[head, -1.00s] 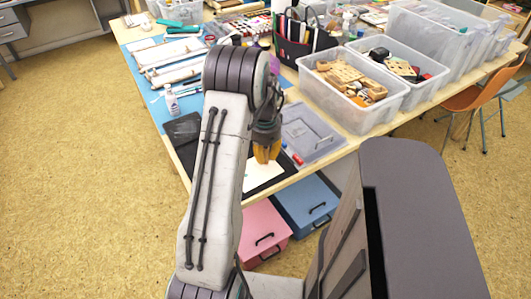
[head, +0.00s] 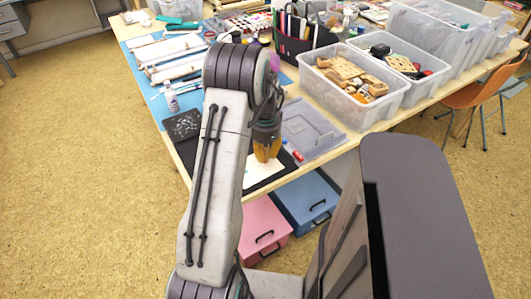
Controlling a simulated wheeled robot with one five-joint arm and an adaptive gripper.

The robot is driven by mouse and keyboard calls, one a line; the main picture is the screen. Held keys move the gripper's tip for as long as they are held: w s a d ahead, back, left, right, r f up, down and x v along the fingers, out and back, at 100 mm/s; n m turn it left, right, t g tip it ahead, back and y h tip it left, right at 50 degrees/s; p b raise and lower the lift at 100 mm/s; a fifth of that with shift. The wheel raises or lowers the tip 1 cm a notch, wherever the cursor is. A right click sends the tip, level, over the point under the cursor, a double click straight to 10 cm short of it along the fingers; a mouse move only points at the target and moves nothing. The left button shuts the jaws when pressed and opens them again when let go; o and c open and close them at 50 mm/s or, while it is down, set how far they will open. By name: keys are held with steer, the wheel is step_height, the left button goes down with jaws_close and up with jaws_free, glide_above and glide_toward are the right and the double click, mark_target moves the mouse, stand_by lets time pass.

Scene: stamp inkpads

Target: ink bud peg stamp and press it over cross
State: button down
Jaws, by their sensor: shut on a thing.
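My gripper (head: 266,152) hangs over the near corner of the table, its yellowish fingers pointing down. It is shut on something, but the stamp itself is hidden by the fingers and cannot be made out. A pale sheet (head: 262,177) lies under and just in front of the fingertips, on a black mat (head: 252,187). No cross mark can be made out on the part of the sheet that shows. A dark, flat pad-like item (head: 183,125) lies to the left of my arm. I cannot tell whether the fingertips touch the sheet.
A small red item (head: 298,155) lies right of the gripper, beside a grey translucent lid (head: 312,130). A clear bin of wooden blocks (head: 340,95) stands further right. A small bottle (head: 171,98) stands behind the dark pad. Pink (head: 262,228) and blue (head: 308,200) boxes sit below the table.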

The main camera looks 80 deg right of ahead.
steer(key=shift+f+b, duration=0.4)
steer(key=shift+f, duration=0.15)
stand_by(1.4)
steer(key=shift+r, duration=0.3)
steer(key=shift+r+p, duration=0.35)
steer(key=shift+p, duration=0.1)
steer(key=shift+r, duration=0.15)
stand_by(0.3)
steer(key=shift+r+p, duration=1.95)
steer(key=shift+r, duration=0.75)
